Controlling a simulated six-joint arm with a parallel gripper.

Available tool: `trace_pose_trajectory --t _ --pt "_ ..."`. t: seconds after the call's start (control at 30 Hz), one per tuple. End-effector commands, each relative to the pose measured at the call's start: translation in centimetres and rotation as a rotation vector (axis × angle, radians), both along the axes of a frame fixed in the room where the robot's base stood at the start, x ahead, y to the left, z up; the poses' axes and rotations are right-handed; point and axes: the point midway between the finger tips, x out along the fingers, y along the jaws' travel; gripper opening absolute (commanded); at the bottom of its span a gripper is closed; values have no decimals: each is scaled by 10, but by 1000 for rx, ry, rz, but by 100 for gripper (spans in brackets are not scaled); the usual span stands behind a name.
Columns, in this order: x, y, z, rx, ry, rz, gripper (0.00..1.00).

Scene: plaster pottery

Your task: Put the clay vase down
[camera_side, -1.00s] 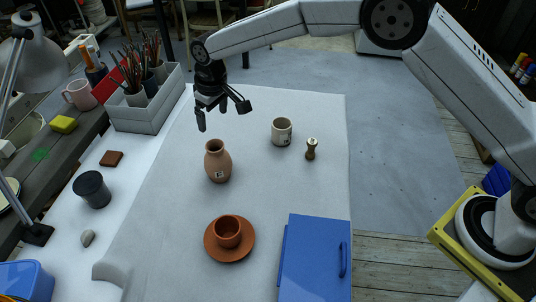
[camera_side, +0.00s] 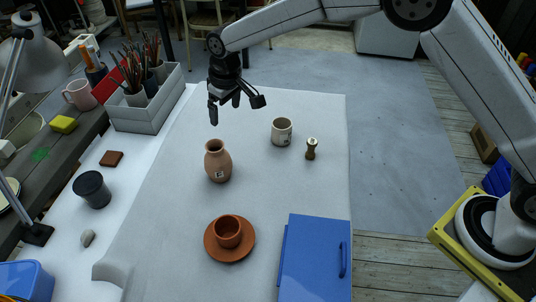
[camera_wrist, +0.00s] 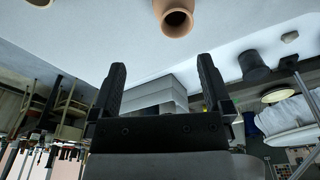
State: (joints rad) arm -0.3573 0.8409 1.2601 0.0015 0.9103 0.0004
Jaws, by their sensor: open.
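The clay vase (camera_side: 218,164) stands upright on the white sheet (camera_side: 180,215) near the middle of the side view. Its mouth and neck (camera_wrist: 177,20) show at the top of the wrist view, beyond the fingertips. My gripper (camera_side: 224,108) is open and empty, above and apart from the vase. In the wrist view its two black fingers (camera_wrist: 160,82) are spread with nothing between them.
A cream cup (camera_side: 282,133) and a small brown stamp (camera_side: 311,150) stand right of the vase. A terracotta cup (camera_side: 228,231) on a saucer (camera_side: 212,252) and a blue box (camera_side: 312,262) are nearer the camera. A grey crate (camera_side: 150,118) holds brushes at the left.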

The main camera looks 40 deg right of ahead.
Motion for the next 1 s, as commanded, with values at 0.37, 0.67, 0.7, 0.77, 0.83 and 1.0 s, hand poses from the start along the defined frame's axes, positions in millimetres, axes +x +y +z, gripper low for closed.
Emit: trace_pose_trajectory --t 0.37,0.67,0.7,0.77,0.83,1.0 --pt "-52 -78 19 9 -30 -107 100" --pt "-114 -134 24 14 -54 -193 100" --pt "-124 -141 24 14 -58 -206 100" --pt "-138 -150 24 15 -63 -222 100" --pt "-156 -161 23 15 -68 -242 100" --pt "-202 -183 19 17 -83 -290 100"
